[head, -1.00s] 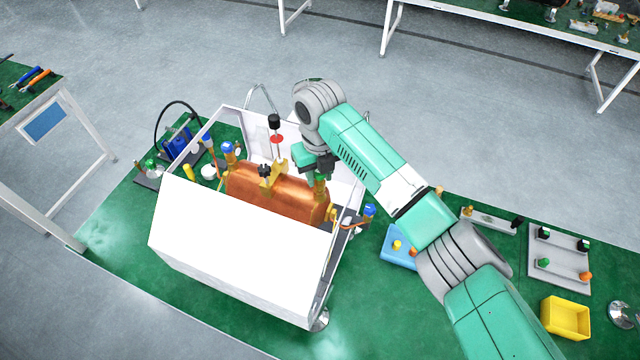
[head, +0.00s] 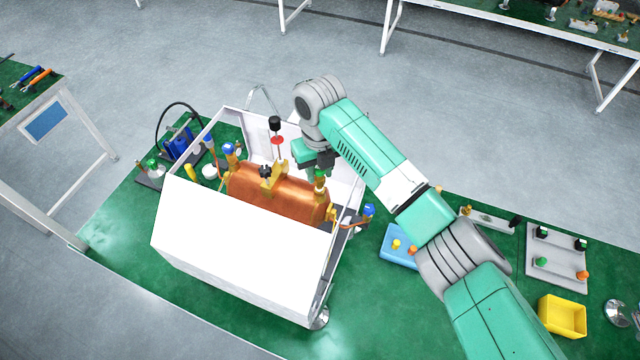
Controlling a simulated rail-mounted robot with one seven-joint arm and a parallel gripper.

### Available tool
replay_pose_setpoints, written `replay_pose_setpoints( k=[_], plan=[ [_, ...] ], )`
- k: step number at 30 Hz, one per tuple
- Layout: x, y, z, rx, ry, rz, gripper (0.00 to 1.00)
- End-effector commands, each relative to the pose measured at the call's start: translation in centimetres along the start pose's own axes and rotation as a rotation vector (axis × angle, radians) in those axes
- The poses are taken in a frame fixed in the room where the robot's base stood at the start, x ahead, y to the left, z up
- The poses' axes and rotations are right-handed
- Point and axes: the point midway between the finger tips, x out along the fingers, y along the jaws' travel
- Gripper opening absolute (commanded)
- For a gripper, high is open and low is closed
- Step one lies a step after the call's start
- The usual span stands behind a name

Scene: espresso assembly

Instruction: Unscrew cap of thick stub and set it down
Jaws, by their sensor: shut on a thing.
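The copper boiler (head: 275,195) lies inside the white machine housing (head: 235,255). A thick brass stub (head: 320,190) stands at the boiler's right end. A green cap (head: 320,175) is at the top of the stub. My gripper (head: 320,167) points down from above and is shut on the green cap. Its fingers are small and partly hidden by the gripper body. I cannot tell whether the cap is still in the thread or just clear of it.
A black-topped post with a red disc (head: 277,140) stands left of my gripper. Blue-capped fittings (head: 369,210) flank the boiler. To the right are a blue tray (head: 395,250), a grey rack (head: 557,265) and a yellow bin (head: 562,317). Green mat near the front is clear.

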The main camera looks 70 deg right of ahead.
Motion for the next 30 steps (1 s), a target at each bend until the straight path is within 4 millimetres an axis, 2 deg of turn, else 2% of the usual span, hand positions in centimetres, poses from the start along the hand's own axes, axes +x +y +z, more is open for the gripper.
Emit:
replay_pose_setpoints(
  k=[17,30],
  plan=[
    [-0.6,0.0,0.0,0.000,-0.001,0.000,0.00],
    [-3.2,0.0,0.0,-0.001,-0.001,0.000,0.00]
  ],
)
